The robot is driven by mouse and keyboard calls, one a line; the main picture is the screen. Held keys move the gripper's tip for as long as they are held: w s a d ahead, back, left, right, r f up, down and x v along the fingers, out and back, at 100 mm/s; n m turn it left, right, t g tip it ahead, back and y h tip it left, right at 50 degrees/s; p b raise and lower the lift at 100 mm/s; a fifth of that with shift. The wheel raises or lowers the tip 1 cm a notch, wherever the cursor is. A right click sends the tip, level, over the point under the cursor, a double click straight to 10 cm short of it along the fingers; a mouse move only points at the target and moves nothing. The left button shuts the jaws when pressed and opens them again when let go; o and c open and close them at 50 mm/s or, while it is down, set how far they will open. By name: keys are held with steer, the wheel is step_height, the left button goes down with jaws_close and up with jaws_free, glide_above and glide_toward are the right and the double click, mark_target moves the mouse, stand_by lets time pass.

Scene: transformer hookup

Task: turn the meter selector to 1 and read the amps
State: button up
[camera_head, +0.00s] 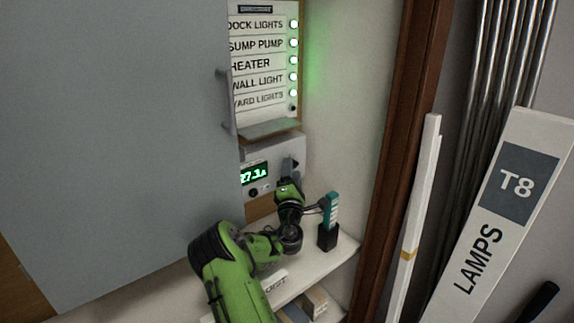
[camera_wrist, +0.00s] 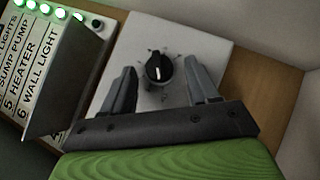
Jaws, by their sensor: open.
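The meter (camera_head: 257,178) is a pale box on the wall below the label panel. Its green display (camera_head: 254,175) reads about 27.1 A; the last digit is hard to make out. The selector (camera_wrist: 158,68) is a black round knob with a light pointer mark, on the pale meter face with small marks around it. The marks are too small to read. My gripper (camera_wrist: 160,82) is open, with one finger on each side of the knob and a gap to both. In the head view my gripper (camera_head: 289,187) is in front of the meter and hides the knob.
The label panel (camera_head: 262,65) has several lit green lamps and a small ledge below. A grey door (camera_head: 120,130) stands open at left. A teal-handled tool (camera_head: 331,210) stands in a black holder on the white shelf (camera_head: 345,247), close right of my arm. A lamp box (camera_head: 500,215) leans at right.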

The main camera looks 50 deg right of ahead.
steer(key=shift+s+r, duration=0.1)
steer(key=shift+c, duration=0.2)
steer(key=c, duration=1)
steer(key=shift+p, duration=0.35)
steer(key=m+g+p, duration=0.1)
steer(key=p, duration=0.2)
steer(key=r+m+g+y+p, duration=0.1)
steer(key=m+p, duration=0.1)
steer(key=p, duration=0.2)
steer(key=shift+a+r, duration=0.15)
steer(key=shift+r, duration=0.05)
steer(key=m+g+y+p, duration=0.2)
steer(key=m+p, duration=0.1)
steer(key=p, duration=0.8)
steer(key=shift+y, duration=0.4)
steer(key=shift+f+m, duration=0.1)
steer(key=shift+m, duration=0.3)
